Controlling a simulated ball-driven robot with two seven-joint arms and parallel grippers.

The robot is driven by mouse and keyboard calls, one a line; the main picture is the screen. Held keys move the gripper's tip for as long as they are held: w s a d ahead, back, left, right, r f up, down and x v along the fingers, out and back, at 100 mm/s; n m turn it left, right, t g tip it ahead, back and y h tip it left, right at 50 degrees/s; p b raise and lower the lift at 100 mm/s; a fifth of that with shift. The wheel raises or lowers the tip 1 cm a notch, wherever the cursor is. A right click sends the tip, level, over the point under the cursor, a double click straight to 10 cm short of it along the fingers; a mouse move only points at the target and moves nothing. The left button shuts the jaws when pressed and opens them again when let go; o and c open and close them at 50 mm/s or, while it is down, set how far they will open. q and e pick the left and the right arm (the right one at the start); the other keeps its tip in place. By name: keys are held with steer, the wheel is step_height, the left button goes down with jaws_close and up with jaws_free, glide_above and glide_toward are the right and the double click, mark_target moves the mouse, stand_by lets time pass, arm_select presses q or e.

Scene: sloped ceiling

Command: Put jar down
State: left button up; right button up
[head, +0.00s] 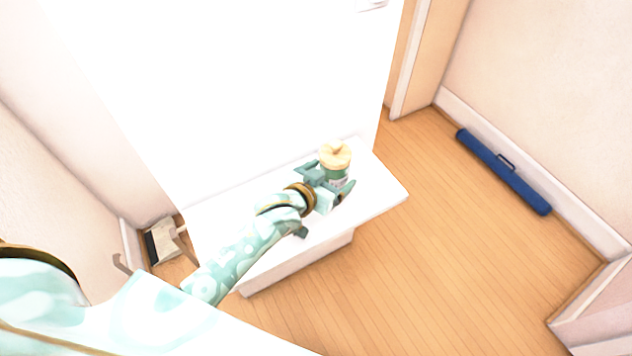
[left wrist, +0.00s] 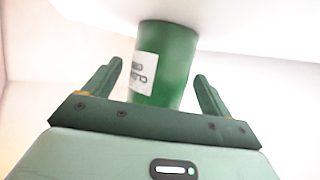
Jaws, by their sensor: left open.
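The jar (head: 335,165) has a cream lid and a green body with a white label. It stands upright near the back right of a white bench top (head: 383,196). My left gripper (head: 328,181) is at the jar, with its jaws open. In the left wrist view the green jar (left wrist: 173,68) is between the two spread fingers (left wrist: 156,88), with gaps showing on both sides. The gripper partly hides the jar's lower part in the head view. My right gripper is not in view.
A white wall rises behind the bench. A dustpan (head: 163,243) lies on the floor at left. A long blue case (head: 503,172) lies along the right wall. The wooden floor right of the bench is clear.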

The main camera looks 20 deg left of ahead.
arm_select(q)
steer(key=p+v, duration=0.2)
steer(key=v, duration=0.7)
steer(key=shift+s+r+p, duration=0.1)
steer(key=shift+r+p, duration=0.15)
steer(key=shift+p, duration=0.05)
steer(key=shift+s+a+r, duration=0.1)
steer(key=shift+s, duration=0.35)
